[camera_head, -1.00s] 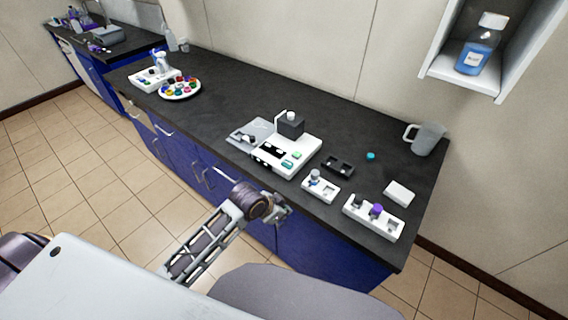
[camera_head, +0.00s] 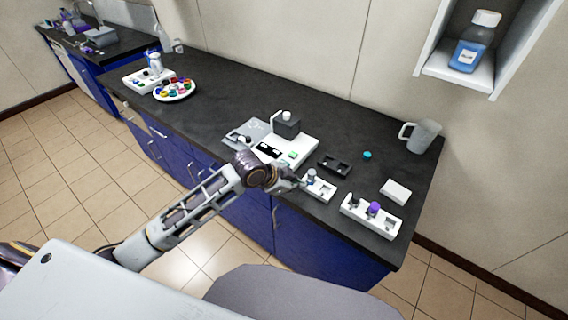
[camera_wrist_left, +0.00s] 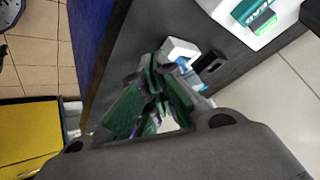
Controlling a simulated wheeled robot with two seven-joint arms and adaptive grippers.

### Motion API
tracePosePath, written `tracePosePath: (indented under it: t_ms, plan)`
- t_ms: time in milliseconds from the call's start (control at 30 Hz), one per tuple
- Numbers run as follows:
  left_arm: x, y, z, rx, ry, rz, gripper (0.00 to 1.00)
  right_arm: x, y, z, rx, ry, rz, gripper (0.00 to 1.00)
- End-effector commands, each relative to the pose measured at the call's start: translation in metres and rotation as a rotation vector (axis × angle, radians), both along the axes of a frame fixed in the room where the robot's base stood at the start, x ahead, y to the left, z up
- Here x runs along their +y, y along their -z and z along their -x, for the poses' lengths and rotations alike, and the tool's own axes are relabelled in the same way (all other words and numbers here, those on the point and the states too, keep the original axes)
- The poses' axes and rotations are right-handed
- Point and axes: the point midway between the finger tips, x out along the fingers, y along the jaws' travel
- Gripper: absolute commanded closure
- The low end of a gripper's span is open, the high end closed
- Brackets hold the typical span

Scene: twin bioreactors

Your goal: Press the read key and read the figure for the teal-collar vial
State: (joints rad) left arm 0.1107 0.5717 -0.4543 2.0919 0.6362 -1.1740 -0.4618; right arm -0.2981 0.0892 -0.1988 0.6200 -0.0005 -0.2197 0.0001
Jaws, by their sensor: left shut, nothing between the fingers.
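The white reading device (camera_head: 304,146) stands on the dark counter, with a dark block on top and a green key (camera_head: 292,155) on its front. My left arm hides part of its front. In the left wrist view, a corner of the device shows with the green key (camera_wrist_left: 263,23) and a teal panel (camera_wrist_left: 247,9); no figure is legible. My left gripper (camera_head: 294,182) is shut and empty, by the counter's front edge, right of the device and close to a small white holder (camera_head: 325,191) with a grey-capped vial (camera_head: 311,174). I see no clear teal-collar vial. My right gripper is out of view.
A dark two-well tray (camera_head: 334,164), a small teal item (camera_head: 367,155), a white block (camera_head: 396,191) and a white rack (camera_head: 385,226) with a purple-topped vial (camera_head: 373,209) lie to the right. A mug (camera_head: 422,136) stands behind. The back of the counter is clear.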

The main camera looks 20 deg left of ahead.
Motion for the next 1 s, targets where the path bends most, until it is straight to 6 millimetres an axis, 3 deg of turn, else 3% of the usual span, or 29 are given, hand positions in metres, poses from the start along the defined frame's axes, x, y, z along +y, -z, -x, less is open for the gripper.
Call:
tracePosePath:
  t_ms: [467, 1000]
  plan:
    - [0.009, -0.038, -0.036, -0.102, 0.165, -0.049, 1.00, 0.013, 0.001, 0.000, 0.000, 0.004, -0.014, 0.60]
    - [0.038, -0.086, -0.075, -0.203, 0.287, -0.104, 1.00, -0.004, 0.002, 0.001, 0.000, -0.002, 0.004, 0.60]
